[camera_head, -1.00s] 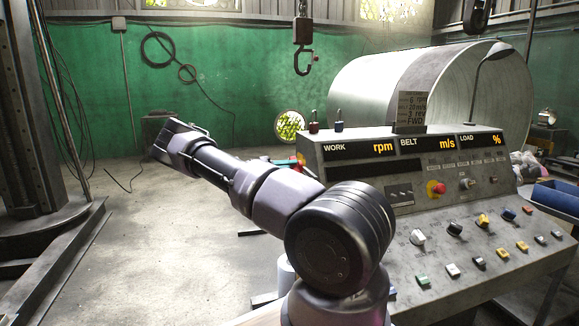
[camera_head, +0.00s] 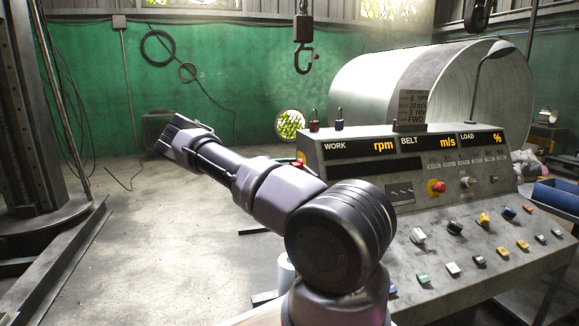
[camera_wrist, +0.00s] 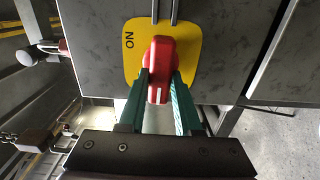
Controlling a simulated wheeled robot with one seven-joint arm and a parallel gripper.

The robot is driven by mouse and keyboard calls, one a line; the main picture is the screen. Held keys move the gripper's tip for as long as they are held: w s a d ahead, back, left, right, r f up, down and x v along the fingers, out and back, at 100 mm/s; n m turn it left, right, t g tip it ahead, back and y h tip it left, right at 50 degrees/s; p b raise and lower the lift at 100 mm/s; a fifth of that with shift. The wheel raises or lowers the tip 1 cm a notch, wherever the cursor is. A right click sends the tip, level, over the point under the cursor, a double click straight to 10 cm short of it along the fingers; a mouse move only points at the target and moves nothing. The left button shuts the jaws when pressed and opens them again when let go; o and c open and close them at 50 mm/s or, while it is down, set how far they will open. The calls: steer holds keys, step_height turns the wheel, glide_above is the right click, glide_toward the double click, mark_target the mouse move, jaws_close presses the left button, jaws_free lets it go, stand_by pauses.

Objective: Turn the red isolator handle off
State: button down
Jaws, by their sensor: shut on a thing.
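The red isolator handle (camera_wrist: 160,62) stands on a yellow plate (camera_wrist: 189,44) in the wrist view. Its long axis runs up and down the picture, with a white mark at its lower end. The word ON is printed sideways on the plate's left part; no other word is readable. My gripper (camera_wrist: 158,88) has its green fingers on either side of the handle's lower part and is shut on it. In the head view my arm hides the gripper. A small bit of red and yellow shows at the console's left edge, too small to tell what it is.
The grey console (camera_head: 405,222) with displays, buttons and knobs stands right of my arm. A red button (camera_head: 438,187) sits on its panel. A large metal drum (camera_head: 420,85) is behind it. A hook (camera_head: 303,55) hangs above. The floor on the left is mostly clear.

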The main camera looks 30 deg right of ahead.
steer(key=shift+n, duration=0.3)
steer(key=c, duration=0.6)
jaws_free()
steer(key=shift+a, duration=0.1)
steer(key=v, duration=1)
steer(key=shift+a, duration=0.35)
steer(key=shift+w, duration=0.1)
